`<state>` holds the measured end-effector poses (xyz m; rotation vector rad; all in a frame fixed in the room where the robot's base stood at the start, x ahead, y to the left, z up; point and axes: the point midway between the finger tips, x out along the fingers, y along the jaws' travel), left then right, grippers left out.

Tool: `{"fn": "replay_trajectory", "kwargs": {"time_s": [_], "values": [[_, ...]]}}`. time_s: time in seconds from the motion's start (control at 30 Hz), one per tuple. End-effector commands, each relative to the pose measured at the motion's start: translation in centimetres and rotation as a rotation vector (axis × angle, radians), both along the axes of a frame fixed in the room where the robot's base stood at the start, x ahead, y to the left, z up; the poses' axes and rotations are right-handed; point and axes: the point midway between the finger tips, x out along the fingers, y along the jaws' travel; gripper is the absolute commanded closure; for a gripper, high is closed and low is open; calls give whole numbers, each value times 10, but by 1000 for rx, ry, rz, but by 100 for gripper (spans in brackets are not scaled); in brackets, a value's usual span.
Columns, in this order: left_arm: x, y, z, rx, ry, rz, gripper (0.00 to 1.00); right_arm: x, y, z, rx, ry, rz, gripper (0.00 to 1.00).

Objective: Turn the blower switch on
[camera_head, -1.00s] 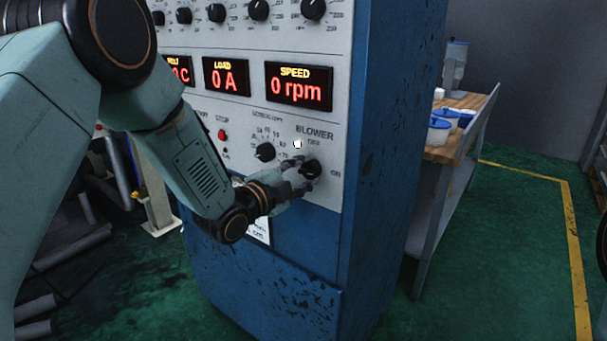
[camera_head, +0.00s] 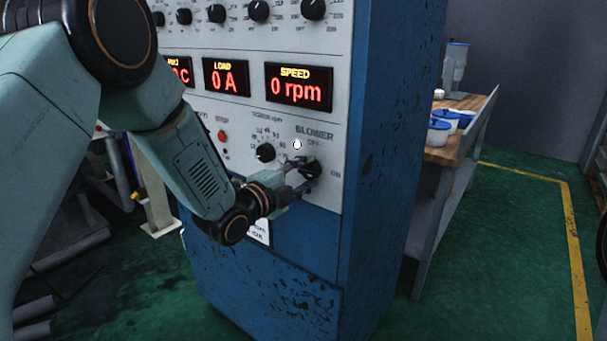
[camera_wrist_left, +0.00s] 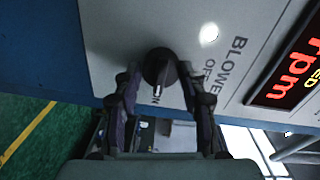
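The blower switch (camera_head: 312,169) is a black round knob at the lower right of the grey panel, with OFF printed above it and ON to its right. In the left wrist view, the knob (camera_wrist_left: 159,66) shows a white pointer mark at its lower end, toward the partly hidden ON label. My left gripper (camera_head: 300,182) is at the knob from the lower left. In the wrist view its two fingers (camera_wrist_left: 158,82) stand on either side of the knob, with visible gaps. Contact is not clear. My right gripper is not in view.
A white round lamp (camera_head: 297,144) sits above left of the knob. Another black knob (camera_head: 265,152) and a red stop button (camera_head: 222,135) are to the left. The speed display (camera_head: 299,87) reads 0 rpm. A wooden-topped bench (camera_head: 462,125) stands behind the blue cabinet (camera_head: 385,170).

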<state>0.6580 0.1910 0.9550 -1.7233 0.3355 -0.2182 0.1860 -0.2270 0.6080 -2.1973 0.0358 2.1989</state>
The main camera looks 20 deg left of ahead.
Motion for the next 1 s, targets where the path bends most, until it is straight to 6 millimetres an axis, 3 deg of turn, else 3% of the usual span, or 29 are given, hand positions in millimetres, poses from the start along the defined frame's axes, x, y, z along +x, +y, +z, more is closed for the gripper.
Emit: {"fn": "replay_trajectory", "kwargs": {"time_s": [0.2,0.57,1.0], "values": [[0,0,0,-1,0,0,39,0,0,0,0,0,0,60],[-2,2,1,-3,-1,2,38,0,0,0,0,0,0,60],[-67,27,3,-9,2,7,38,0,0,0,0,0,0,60]]}}
